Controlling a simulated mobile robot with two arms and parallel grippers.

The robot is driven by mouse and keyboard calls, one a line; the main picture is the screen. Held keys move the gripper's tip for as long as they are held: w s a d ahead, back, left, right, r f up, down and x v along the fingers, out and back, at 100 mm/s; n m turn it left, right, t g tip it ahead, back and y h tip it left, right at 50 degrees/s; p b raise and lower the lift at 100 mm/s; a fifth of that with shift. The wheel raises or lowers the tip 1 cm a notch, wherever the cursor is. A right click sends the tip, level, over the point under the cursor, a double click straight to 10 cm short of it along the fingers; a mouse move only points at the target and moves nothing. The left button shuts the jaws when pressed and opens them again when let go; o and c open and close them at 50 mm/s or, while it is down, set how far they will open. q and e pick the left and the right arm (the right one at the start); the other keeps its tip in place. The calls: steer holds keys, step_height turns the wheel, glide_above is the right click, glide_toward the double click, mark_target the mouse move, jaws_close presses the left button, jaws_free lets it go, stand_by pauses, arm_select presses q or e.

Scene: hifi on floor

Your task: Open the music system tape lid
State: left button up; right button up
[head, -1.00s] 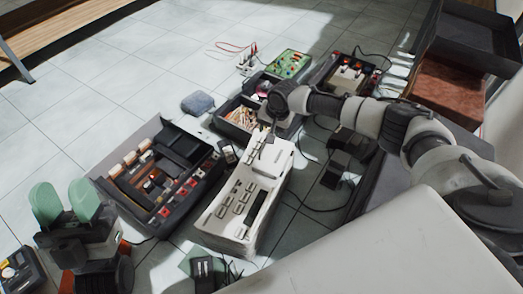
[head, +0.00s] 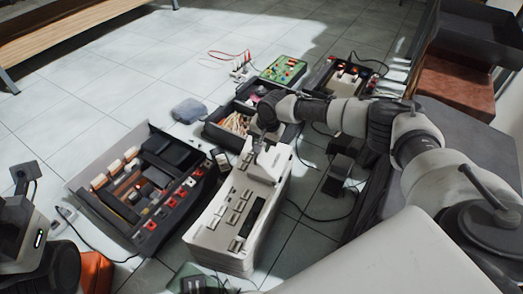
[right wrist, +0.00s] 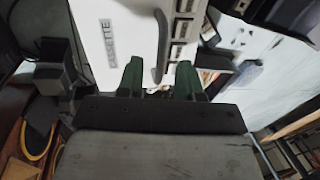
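The white music system (head: 222,238) lies on the tiled floor, its row of keys facing up. Its tape lid (head: 274,158) is the white panel at the far end. In the right wrist view the lid (right wrist: 107,62) carries the word CASSETTE; a grey curved bar (right wrist: 162,45) runs along its edge beside the keys. I cannot tell whether the lid is raised. My right gripper (right wrist: 160,78) has its green fingers apart at the lid's edge, with the bar's end between them. Contact is unclear. My left arm's end (head: 38,235) is at the lower left; its fingers are not visible.
A dark opened deck (head: 150,190) lies close left of the music system. A parts box (head: 232,122), a green circuit board (head: 284,69) and another opened device (head: 345,75) stand behind. Cables cross the floor on the right. Open tiles lie at the far left.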

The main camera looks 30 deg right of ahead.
steer(key=shift+w+f, duration=0.1)
steer(key=shift+f, duration=0.5)
steer(key=shift+c, duration=0.5)
jaws_close()
